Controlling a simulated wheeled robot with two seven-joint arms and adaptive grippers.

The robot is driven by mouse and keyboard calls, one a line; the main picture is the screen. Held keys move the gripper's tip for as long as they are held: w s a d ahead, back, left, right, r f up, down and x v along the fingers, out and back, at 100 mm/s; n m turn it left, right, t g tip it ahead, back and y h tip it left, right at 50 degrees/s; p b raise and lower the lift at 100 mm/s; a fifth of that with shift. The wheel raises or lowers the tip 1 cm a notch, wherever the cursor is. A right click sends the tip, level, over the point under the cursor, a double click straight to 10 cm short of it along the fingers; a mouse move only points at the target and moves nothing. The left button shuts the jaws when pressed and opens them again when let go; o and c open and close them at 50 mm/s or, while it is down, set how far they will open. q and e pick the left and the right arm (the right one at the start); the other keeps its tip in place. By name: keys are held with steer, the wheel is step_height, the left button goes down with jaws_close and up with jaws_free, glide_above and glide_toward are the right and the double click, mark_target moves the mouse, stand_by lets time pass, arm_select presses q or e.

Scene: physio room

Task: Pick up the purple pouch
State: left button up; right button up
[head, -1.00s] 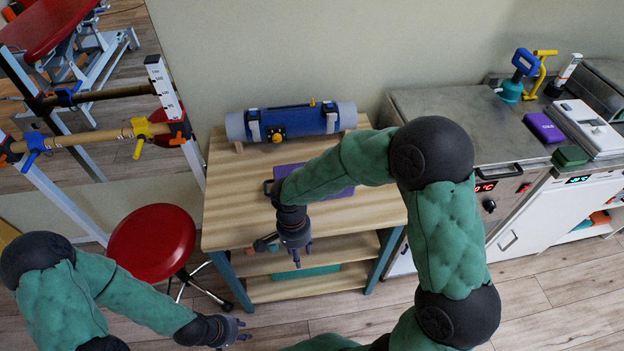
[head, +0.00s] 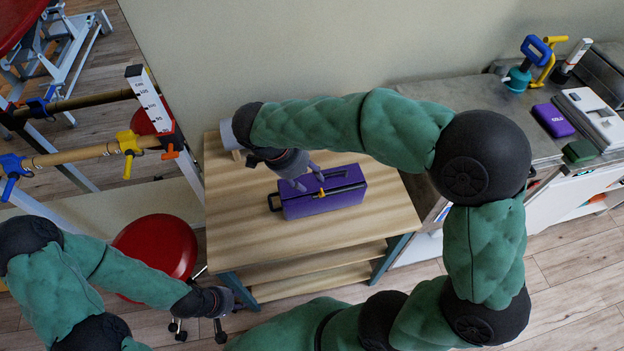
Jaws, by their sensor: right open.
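The purple pouch (head: 325,203) lies on the wooden table. It is box-like, with a dark strip along its top and a black loop handle at its left end. My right gripper (head: 309,180) reaches in from above and behind, open, with its fingertips over the left part of the pouch's top. Whether the fingers touch it, I cannot tell. My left gripper (head: 238,300) is low near the table's front left corner, away from the pouch; its finger opening is unclear.
The wooden table (head: 240,215) is bare around the pouch. A red stool (head: 155,245) stands at left, near my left arm. A purple cold pack (head: 553,120) lies on the right counter. My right arm hides the table's back.

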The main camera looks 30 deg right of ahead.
steer(key=b, duration=0.2)
glide_above(321, 190)
steer(key=a, duration=0.2)
step_height(321, 190, down, 5)
steer(key=shift+s+f, duration=0.15)
steer(key=shift+f, duration=0.05)
steer(key=b+x, duration=0.2)
steer(key=x, duration=0.2)
steer(key=shift+f, duration=0.4)
steer(key=shift+r, duration=0.1)
jaws_close()
